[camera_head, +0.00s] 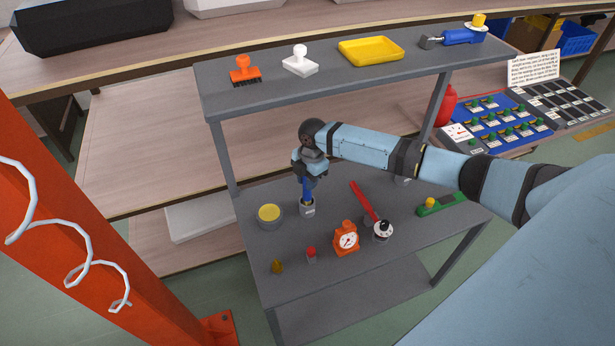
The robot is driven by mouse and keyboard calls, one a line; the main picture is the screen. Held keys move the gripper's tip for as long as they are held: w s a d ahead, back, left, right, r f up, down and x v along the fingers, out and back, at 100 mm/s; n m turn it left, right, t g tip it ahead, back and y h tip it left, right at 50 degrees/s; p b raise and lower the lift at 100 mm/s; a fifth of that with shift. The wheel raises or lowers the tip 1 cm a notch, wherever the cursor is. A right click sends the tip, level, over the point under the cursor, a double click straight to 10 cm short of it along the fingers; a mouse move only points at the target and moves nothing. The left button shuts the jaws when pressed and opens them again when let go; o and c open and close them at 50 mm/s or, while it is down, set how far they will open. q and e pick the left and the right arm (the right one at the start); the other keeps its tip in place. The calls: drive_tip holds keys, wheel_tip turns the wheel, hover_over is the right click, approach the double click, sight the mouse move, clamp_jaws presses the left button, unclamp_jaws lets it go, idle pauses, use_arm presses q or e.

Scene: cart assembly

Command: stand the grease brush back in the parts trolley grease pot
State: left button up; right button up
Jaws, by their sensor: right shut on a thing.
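My right gripper (309,175) reaches in from the right over the middle shelf of the grey parts trolley (345,280). It is shut on the blue handle of the grease brush (308,189), which stands about upright. Directly below is a small grey pot (307,208) with a pale label, seemingly the grease pot. The brush's lower end meets the pot's mouth and appears to be inside it; the bristles are hidden. My left gripper is not in view.
A round grey tin with yellow contents (269,214) stands left of the pot. An orange dial gauge (345,238), a red-handled tool (364,201), a black-and-white dial (383,230) and a green tool (440,204) lie right.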

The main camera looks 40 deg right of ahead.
drive_tip(key=shift+f, duration=0.2)
drive_tip(key=o, duration=1)
drive_tip(key=r, duration=0.5)
drive_tip(key=d+r, duration=0.1)
drive_tip(key=r, duration=0.1)
drive_tip(key=shift+w+r+b, duration=0.1)
drive_tip(key=shift+r+b, duration=0.15)
drive_tip(key=shift+b, duration=0.1)
